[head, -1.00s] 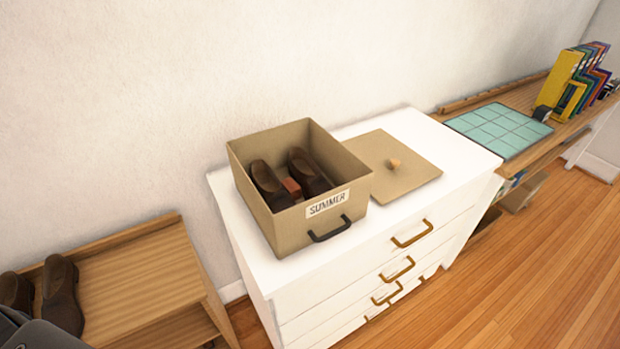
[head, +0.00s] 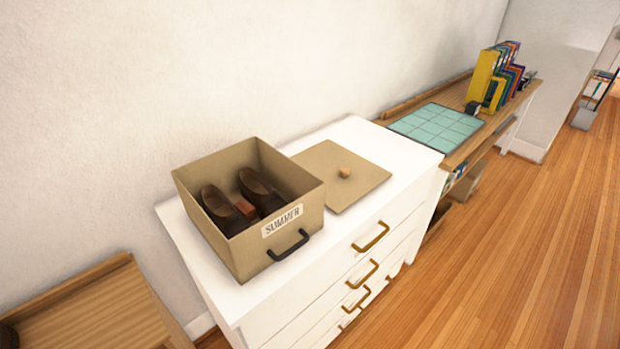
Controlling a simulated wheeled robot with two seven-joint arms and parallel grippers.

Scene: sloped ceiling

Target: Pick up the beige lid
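The beige lid (head: 333,182) lies flat on top of the white dresser (head: 392,203), with a small round wooden knob (head: 344,172) near its middle. It sits just right of and behind a beige box (head: 244,243) labelled SUMMER. The box is open and holds a pair of dark brown shoes (head: 262,192) and a small reddish block (head: 245,208). The box hides the lid's left edge. Neither of my grippers shows in the head view.
A wooden shelf unit (head: 95,313) stands at the lower left, beside the dresser. To the right is a wooden desk (head: 456,96) with a teal grid mat (head: 438,127) and several coloured binders (head: 488,80). Wooden floor (head: 480,260) in front of the dresser is clear.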

